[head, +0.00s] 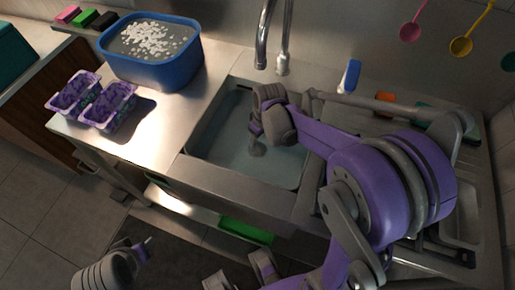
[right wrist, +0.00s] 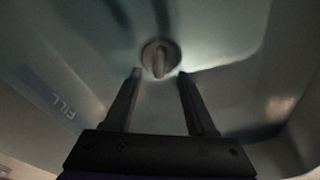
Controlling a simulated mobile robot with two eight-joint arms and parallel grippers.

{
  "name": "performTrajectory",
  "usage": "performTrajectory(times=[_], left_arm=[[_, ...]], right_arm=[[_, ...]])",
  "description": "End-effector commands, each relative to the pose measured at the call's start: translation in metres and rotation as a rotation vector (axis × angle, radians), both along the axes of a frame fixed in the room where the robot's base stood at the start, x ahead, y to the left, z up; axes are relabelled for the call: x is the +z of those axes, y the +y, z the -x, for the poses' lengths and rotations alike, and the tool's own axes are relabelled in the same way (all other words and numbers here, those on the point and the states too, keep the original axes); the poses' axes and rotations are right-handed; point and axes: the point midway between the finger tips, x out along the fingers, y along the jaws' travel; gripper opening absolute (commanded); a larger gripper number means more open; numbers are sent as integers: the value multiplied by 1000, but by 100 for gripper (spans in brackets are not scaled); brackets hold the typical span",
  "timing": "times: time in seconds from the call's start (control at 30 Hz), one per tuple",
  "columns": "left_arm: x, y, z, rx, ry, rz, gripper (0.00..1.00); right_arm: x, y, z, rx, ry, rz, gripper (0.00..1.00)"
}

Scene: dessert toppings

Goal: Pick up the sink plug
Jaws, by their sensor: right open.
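The sink plug (right wrist: 160,58) is a small round grey piece with a raised ridge on top. It sits on the floor of the sink basin (head: 215,151). In the head view a small dark round shape, apparently the plug (head: 257,149), shows just below my right gripper (head: 255,129). In the right wrist view my right gripper (right wrist: 158,74) is open, with one finger on each side just short of the plug. The jaws are empty. My left gripper (head: 143,242) is low at the bottom left, away from the sink; its jaws are unclear.
The faucet (head: 262,40) stands behind the basin. A blue tub (head: 160,72) with white pieces and purple-patterned cups (head: 108,106) stand on the left counter. The basin walls enclose my right gripper. A blue-handled item (head: 350,76) stands behind the right arm.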

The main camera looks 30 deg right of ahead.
Motion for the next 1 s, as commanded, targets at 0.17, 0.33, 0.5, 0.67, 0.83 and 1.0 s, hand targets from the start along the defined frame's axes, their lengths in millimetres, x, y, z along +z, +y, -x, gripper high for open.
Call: performTrajectory(times=[0.17,0.33,0.5,0.67,0.83,1.0], left_arm=[[-4,0,1,0,1,0,50],[-5,0,1,0,2,0,50],[-4,0,1,0,1,0,50],[-4,0,1,0,2,0,50],[-4,0,1,0,1,0,50],[-4,0,1,0,1,0,50]], right_arm=[[-28,1,-4,1,0,0,56],[-36,2,-5,1,0,0,56],[-36,2,-5,0,0,0,56],[-36,1,-5,0,0,0,27],[-36,1,-5,0,0,0,0],[-36,1,-5,0,0,0,0]])
